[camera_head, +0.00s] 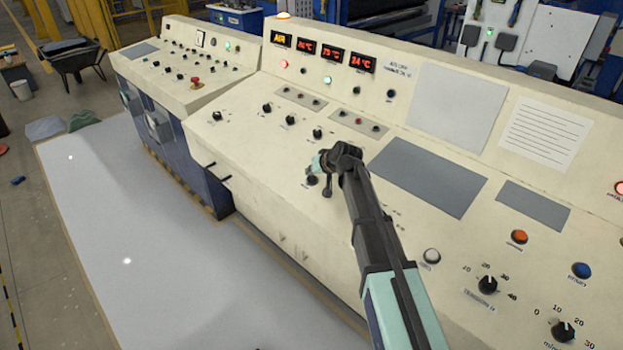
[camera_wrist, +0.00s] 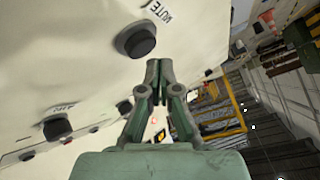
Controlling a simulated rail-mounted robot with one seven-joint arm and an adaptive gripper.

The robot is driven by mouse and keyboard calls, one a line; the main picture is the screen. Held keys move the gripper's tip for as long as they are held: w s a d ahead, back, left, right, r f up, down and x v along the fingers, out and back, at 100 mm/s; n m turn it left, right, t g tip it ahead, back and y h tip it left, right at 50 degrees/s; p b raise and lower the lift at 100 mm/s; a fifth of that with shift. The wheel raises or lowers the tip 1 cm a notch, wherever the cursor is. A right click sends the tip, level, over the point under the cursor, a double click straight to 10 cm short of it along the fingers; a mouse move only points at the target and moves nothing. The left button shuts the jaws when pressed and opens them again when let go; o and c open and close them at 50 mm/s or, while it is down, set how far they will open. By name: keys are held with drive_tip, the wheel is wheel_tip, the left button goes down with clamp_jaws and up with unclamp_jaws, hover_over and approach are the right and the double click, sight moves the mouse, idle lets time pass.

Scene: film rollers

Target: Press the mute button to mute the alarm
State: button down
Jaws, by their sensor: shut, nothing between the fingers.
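A round black button (camera_wrist: 137,40) stands out from the cream console face in the wrist view, with the label "MUTE" printed beside it. My gripper (camera_wrist: 160,66) is shut and empty, its two fingertips together. In the picture the tips lie just below and to the right of the mute button; no contact shows, and the depth gap is hard to judge. In the head view my arm reaches over the middle of the console, where the gripper is small and dark. A black knob or button (camera_head: 312,180) shows beside it; I cannot tell whether it is the mute button.
Another black button (camera_wrist: 57,128) is farther along the console in the wrist view. In the head view, an orange button (camera_head: 519,237), a blue button (camera_head: 581,270), a white button (camera_head: 432,256) and dials sit at the right. Red displays (camera_head: 332,54) are lit on the back panel.

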drive_tip(key=shift+f, duration=0.1)
drive_tip(key=shift+d+f+b, duration=0.1)
drive_tip(key=shift+f+b, duration=0.25)
drive_tip(key=shift+b, duration=0.05)
drive_tip(key=shift+w+f+b, duration=0.15)
drive_tip(key=shift+f+b, duration=0.2)
drive_tip(key=shift+f, duration=0.1)
idle(0.7)
idle(0.4)
drive_tip(key=shift+r+p, duration=0.35)
drive_tip(key=shift+r, duration=0.55)
drive_tip(key=shift+s+a+r+p, duration=0.2)
drive_tip(key=shift+r+p, duration=0.15)
drive_tip(key=shift+r, duration=0.45)
drive_tip(key=shift+s+a+r+p, duration=0.15)
drive_tip(key=shift+r+p, duration=0.25)
drive_tip(key=shift+r, duration=0.4)
drive_tip(key=shift+s+a+r+p, duration=0.1)
drive_tip(key=shift+s+r+p, duration=0.2)
drive_tip(key=shift+r, duration=0.5)
